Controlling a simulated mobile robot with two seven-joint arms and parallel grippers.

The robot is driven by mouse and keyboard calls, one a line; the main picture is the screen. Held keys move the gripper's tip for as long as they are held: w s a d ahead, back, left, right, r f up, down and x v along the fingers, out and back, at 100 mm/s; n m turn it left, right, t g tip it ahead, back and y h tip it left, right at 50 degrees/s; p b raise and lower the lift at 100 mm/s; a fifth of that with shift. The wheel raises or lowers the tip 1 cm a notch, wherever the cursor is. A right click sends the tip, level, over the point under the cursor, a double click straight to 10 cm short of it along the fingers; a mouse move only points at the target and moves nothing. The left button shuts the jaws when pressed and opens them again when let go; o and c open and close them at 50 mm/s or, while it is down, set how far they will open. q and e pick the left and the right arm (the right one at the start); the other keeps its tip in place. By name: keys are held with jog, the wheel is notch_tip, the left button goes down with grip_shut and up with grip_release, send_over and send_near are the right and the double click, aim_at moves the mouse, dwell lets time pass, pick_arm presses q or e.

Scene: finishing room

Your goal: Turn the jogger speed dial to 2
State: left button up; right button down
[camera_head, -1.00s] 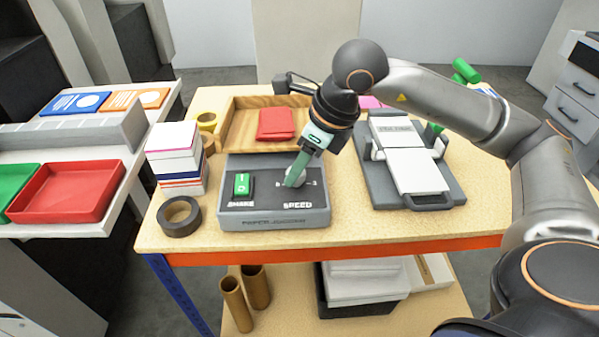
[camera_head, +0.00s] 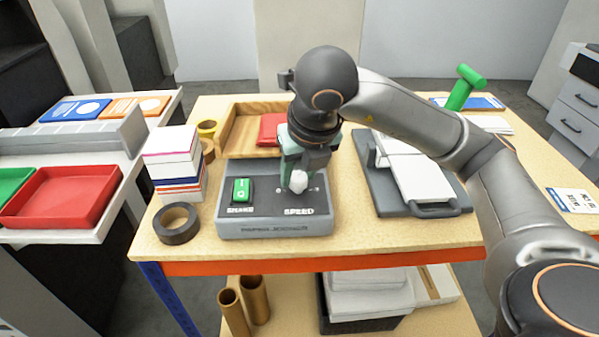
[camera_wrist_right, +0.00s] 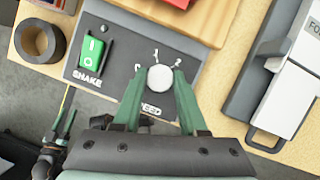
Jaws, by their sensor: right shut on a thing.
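The paper jogger (camera_head: 262,229) is a grey box with a dark top panel on the wooden table. Its white round speed dial (camera_head: 298,181) sits above the SPEED label; it also shows in the right wrist view (camera_wrist_right: 160,78). My right gripper (camera_head: 296,178) comes down from above with its green fingers on both sides of the dial, shut on it. The green SHAKE switch (camera_head: 241,190) is left of the dial.
A stack of pads (camera_head: 172,160) and a dark tape roll (camera_head: 177,223) stand left of the jogger. A wooden tray (camera_head: 240,134) with a red item (camera_head: 270,128) is behind. A white and grey device (camera_head: 420,178) is at the right. The table's front strip is clear.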

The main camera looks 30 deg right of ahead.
pick_arm(q)
jog(key=shift+d, duration=0.1)
pick_arm(e)
jog(key=shift+m, duration=0.3)
jog(key=shift+c, duration=2.2)
grip_release()
pick_arm(q)
jog(key=shift+s, duration=0.1)
jog(key=a+r+p, duration=0.1)
jog(key=p, duration=0.1)
jog(key=s+a+r+p, duration=0.1)
jog(key=p, duration=0.1)
jog(key=shift+r, duration=0.25)
pick_arm(e)
jog(key=v, duration=1.2)
jog(key=shift+r, duration=0.2)
pick_arm(q)
jog(key=shift+d, duration=0.1)
pick_arm(e)
jog(key=shift+a, duration=0.1)
jog(key=shift+s, duration=0.1)
